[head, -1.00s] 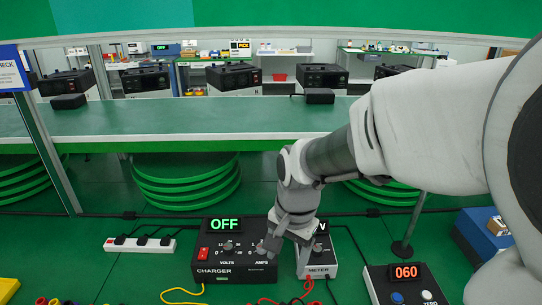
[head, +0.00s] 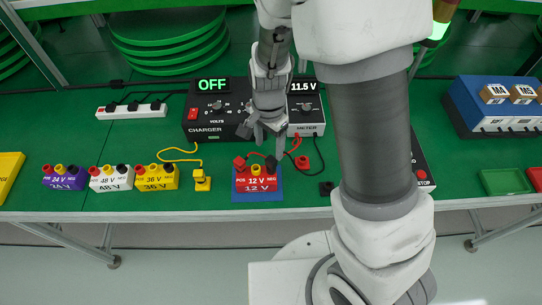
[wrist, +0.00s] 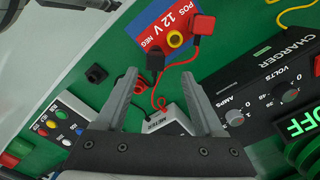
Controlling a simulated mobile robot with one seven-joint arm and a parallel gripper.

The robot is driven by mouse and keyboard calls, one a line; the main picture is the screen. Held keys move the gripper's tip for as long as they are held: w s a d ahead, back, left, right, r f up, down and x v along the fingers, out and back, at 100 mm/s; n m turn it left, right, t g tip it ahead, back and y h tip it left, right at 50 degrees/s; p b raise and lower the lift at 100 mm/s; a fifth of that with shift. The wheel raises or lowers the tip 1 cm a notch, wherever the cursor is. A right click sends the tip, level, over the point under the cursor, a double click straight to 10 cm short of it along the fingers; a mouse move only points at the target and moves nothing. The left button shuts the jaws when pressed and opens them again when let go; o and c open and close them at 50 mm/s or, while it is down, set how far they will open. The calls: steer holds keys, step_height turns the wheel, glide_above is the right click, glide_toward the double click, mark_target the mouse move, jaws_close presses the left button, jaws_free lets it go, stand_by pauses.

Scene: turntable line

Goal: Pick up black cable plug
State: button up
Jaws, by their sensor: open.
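The black cable plug (head: 272,163) sits at the NEG side of the red 12 V battery (head: 256,184). In the wrist view the plug (wrist: 155,60) shows just beyond and between my fingertips, beside the battery's yellow knob. My gripper (head: 266,138) points down above and behind the battery, near the charger and meter. In the wrist view my gripper (wrist: 159,77) is open, with nothing between its fingers. A red plug (wrist: 202,25) sits at the battery's POS side. Contact between fingers and black plug cannot be told.
A black block (head: 326,188) lies right of the battery. The charger (head: 210,127) reads OFF; the meter (head: 308,118) reads 11.5 V. Red cable curls near the meter. Other batteries (head: 110,178) and a yellow plug (head: 201,180) stand left. A power strip (head: 132,111) is behind them.

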mark_target(271, 159)
steer(key=shift+s+d+f+b, duration=0.15)
steer(key=shift+f+b, duration=0.1)
steer(key=shift+f, duration=1.3)
steer(key=shift+s+d+f+b, duration=0.15)
steer(key=shift+f+b, duration=0.05)
steer(key=shift+f, duration=1.3)
steer(key=shift+c, duration=0.2)
jaws_close()
